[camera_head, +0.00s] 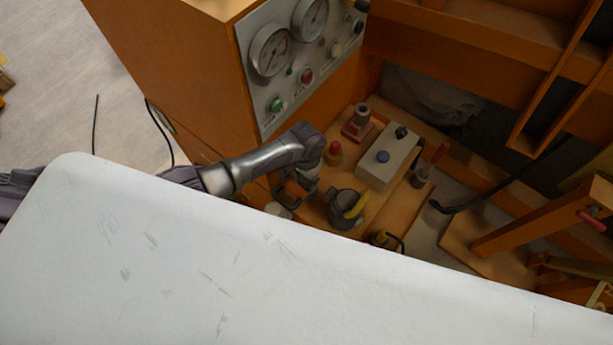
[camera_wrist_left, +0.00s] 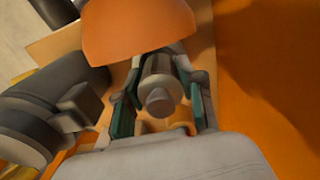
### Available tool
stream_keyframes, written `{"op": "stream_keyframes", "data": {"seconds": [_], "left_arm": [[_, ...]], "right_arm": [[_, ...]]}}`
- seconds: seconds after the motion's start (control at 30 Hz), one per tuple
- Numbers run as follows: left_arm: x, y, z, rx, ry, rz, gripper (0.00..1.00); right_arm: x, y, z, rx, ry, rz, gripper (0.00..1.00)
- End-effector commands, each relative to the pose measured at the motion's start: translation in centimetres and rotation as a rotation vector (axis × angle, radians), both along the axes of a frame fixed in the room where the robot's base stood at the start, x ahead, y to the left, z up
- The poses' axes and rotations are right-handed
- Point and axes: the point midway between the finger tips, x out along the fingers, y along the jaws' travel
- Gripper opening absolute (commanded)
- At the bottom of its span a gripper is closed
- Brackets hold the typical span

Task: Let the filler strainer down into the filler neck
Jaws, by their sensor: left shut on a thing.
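My left gripper (camera_head: 302,192) is low over the orange bench ledge, beside a dark pot with a yellow handle (camera_head: 345,208). In the left wrist view the teal-padded fingers of my left gripper (camera_wrist_left: 158,112) are shut on a grey, stepped cylinder with a small round knob, which I take for the filler strainer (camera_wrist_left: 158,78). The strainer cannot be made out clearly in the head view. A pale round thing (camera_head: 278,210) shows partly below the gripper. I cannot tell which thing is the filler neck. My right gripper is not in view.
The gauge panel (camera_head: 295,65) on an orange cabinet rises behind my left arm. A large white scratched surface hides the front.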

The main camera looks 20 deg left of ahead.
Motion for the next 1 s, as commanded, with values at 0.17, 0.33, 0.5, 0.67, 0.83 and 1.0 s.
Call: {"op": "stream_keyframes", "data": {"seconds": [0.17, 0.33, 0.5, 0.67, 0.83, 1.0], "left_arm": [[0.0, 0.0, -0.6, 0.000, 0.000, 0.000, 0.04], [0.0, 0.0, -1.0, 0.000, 0.000, 0.000, 0.04], [0.0, 0.0, -1.4, 0.000, 0.000, 0.000, 0.04], [0.0, 0.0, -1.4, 0.000, 0.000, 0.000, 0.58], [0.0, 0.0, -1.4, 0.000, 0.000, 0.000, 0.68], [0.0, 0.0, -1.3, 0.000, 0.000, 0.000, 0.68]], "right_arm": [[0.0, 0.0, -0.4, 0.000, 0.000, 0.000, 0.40], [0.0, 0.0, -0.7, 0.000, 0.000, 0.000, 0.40], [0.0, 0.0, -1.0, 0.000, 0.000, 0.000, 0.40], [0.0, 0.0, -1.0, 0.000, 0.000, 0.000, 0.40], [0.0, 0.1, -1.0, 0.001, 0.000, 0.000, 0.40], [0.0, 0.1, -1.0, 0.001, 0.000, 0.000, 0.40]]}}
